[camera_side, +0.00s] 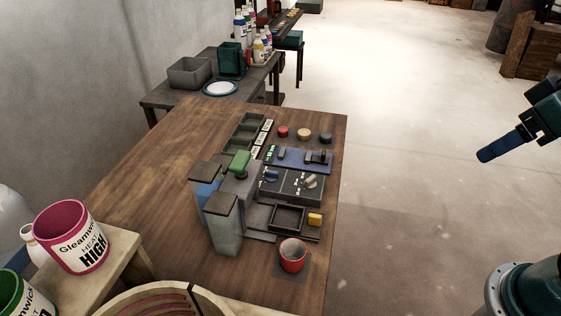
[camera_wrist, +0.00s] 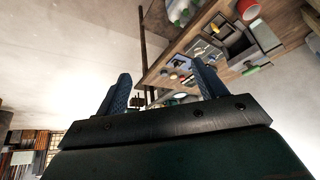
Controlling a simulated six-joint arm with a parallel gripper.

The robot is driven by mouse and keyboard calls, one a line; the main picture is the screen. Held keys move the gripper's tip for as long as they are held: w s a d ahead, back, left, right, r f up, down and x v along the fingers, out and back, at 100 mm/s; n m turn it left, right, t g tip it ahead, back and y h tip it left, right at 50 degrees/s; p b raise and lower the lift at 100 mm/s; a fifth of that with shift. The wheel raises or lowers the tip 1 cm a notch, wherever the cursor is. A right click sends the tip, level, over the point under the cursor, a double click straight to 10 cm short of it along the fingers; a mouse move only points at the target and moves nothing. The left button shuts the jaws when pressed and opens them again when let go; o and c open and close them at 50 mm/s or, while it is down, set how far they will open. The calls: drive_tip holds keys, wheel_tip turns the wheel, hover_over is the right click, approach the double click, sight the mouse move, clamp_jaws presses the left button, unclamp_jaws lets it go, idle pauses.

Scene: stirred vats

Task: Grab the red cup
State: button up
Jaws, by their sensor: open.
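The red cup (camera_side: 293,256) stands upright near the front right edge of the brown wooden table, on a small dark square. Its open top faces up and it looks empty. A red cup also shows near the top of the wrist view (camera_wrist: 248,9). My gripper (camera_side: 484,156) is over the floor at the right in the side view, well apart from the table and the cup. In the wrist view its two blue fingers (camera_wrist: 162,84) are spread wide with nothing between them.
Several blocks, dark trays and panels with knobs (camera_side: 290,183) sit behind the cup on the wooden table (camera_side: 150,205). A tall grey block (camera_side: 223,230) stands left of the cup. A pink-rimmed bucket (camera_side: 70,240) is at the far left. The floor between arm and table is clear.

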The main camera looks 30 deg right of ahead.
drive_tip(key=w+a+m+g+y, duration=0.1)
drive_tip(key=w+a+m+g, duration=0.1)
drive_tip(key=w+a+m, duration=0.4)
drive_tip(key=m+g, duration=0.4)
drive_tip(key=m, duration=0.3)
hover_over(293, 250)
drive_tip(key=d, duration=0.1)
wheel_tip(293, 250, down, 12)
drive_tip(key=shift+y, duration=0.3)
drive_tip(key=shift+s+a+f, duration=0.2)
drive_tip(key=shift+f, duration=1.2)
drive_tip(key=shift+s+a+f, duration=0.15)
drive_tip(key=shift+a+f, duration=0.05)
drive_tip(key=shift+f, duration=1.2)
drive_tip(key=shift+s+a+f, duration=0.2)
drive_tip(key=shift+f, duration=1.2)
drive_tip(key=shift+f, duration=0.15)
drive_tip(key=shift+s+a+f, duration=0.1)
drive_tip(key=shift+a+f, duration=0.15)
drive_tip(key=shift+f, duration=0.95)
drive_tip(key=shift+s+a+f, duration=0.1)
drive_tip(key=shift+a+f, duration=0.1)
drive_tip(key=shift+f, duration=1)
drive_tip(key=shift+c, duration=0.2)
drive_tip(key=c, duration=1)
